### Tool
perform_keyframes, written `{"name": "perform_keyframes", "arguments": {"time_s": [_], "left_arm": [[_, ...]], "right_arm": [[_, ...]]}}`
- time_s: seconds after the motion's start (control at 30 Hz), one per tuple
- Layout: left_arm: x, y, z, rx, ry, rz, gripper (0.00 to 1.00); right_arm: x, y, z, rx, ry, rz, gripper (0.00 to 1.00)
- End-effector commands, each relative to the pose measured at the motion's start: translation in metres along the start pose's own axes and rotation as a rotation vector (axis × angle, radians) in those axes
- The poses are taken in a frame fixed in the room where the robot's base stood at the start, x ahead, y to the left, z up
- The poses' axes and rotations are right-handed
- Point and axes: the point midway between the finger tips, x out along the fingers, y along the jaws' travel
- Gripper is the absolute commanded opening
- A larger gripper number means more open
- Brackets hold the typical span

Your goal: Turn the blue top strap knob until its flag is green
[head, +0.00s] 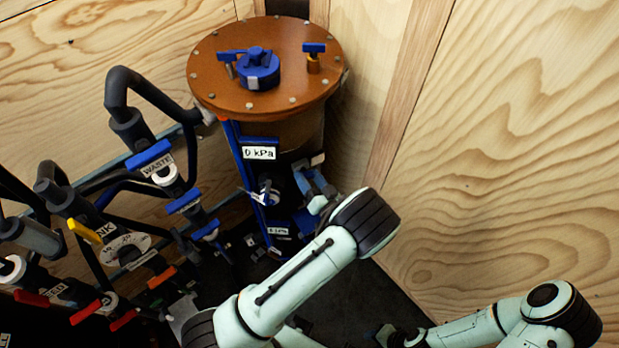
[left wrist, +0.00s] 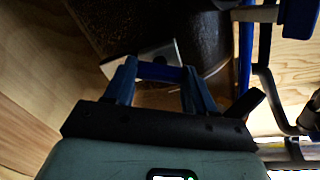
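The brown filter vessel (head: 300,132) stands in the corner under a round orange lid (head: 215,75). My left gripper (head: 307,180) is at the vessel's right side, below the lid. In the left wrist view its two blue fingers (left wrist: 160,82) are apart, one on each side of a blue bar (left wrist: 160,71), which looks like the strap knob. I cannot tell whether the fingertips press on it. A pale plate (left wrist: 146,58) sits behind the bar, against the vessel. I see no green flag. My right gripper (head: 388,335) is dark and partly hidden at the bottom.
Blue knobs (head: 258,70) sit on the lid. A blue post with a "0 kPa" label (head: 259,153) stands before the vessel. Black pipes with blue, red and yellow valve handles (head: 150,155) crowd the left. Plywood walls (head: 520,150) close the back and right.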

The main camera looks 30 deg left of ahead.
Motion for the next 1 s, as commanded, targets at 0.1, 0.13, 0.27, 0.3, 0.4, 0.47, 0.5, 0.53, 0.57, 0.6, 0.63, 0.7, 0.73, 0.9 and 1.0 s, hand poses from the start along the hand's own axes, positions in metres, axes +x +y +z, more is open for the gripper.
{"name": "perform_keyframes", "arguments": {"time_s": [0.1,0.13,0.27,0.3,0.4,0.47,0.5,0.53,0.57,0.6,0.63,0.7,0.73,0.9,1.0], "left_arm": [[0.000,0.000,0.000,0.000,0.000,0.000,0.25],[0.000,0.000,0.000,0.000,0.000,0.000,0.25],[0.000,0.000,0.000,-0.007,0.000,0.000,0.25],[0.000,0.000,0.001,-0.013,0.000,0.000,0.25],[-0.001,0.000,0.001,-0.042,-0.001,0.000,0.25],[-0.001,0.001,0.002,-0.069,-0.001,0.000,0.25],[-0.001,0.001,0.003,-0.089,0.000,0.000,0.25],[-0.001,0.001,0.003,-0.108,-0.001,0.000,0.25],[-0.001,0.001,0.003,-0.126,-0.001,0.000,0.25],[-0.001,0.001,0.003,-0.153,0.000,0.000,0.25],[-0.001,0.001,0.003,-0.174,-0.001,0.000,0.25],[-0.001,0.001,0.004,-0.224,-0.001,0.000,0.25],[-0.001,0.001,0.003,-0.246,-0.001,0.000,0.25],[-0.001,0.001,0.003,-0.358,0.001,0.000,0.25],[-0.001,0.000,0.002,-0.414,0.001,0.000,0.25]], "right_arm": [[0.000,0.000,0.000,0.000,0.000,0.000,0.43],[0.000,0.000,0.000,0.000,0.000,0.000,0.43],[0.002,0.001,0.001,0.000,-0.001,0.000,0.43],[0.003,0.002,0.001,0.001,-0.002,0.001,0.43],[0.008,0.004,0.004,0.002,-0.006,0.002,0.43],[0.013,0.007,0.006,0.003,-0.009,0.003,0.43],[0.016,0.009,0.008,0.004,-0.011,0.004,0.43],[0.019,0.010,0.009,0.005,-0.013,0.005,0.43],[0.022,0.011,0.010,0.005,-0.015,0.005,0.43],[0.026,0.013,0.011,0.006,-0.017,0.006,0.43],[0.029,0.015,0.013,0.007,-0.019,0.007,0.43],[0.036,0.018,0.015,0.008,-0.023,0.008,0.43],[0.038,0.019,0.015,0.009,-0.024,0.008,0.43],[0.052,0.025,0.019,0.011,-0.030,0.011,0.43],[0.058,0.028,0.020,0.012,-0.033,0.011,0.43]]}}
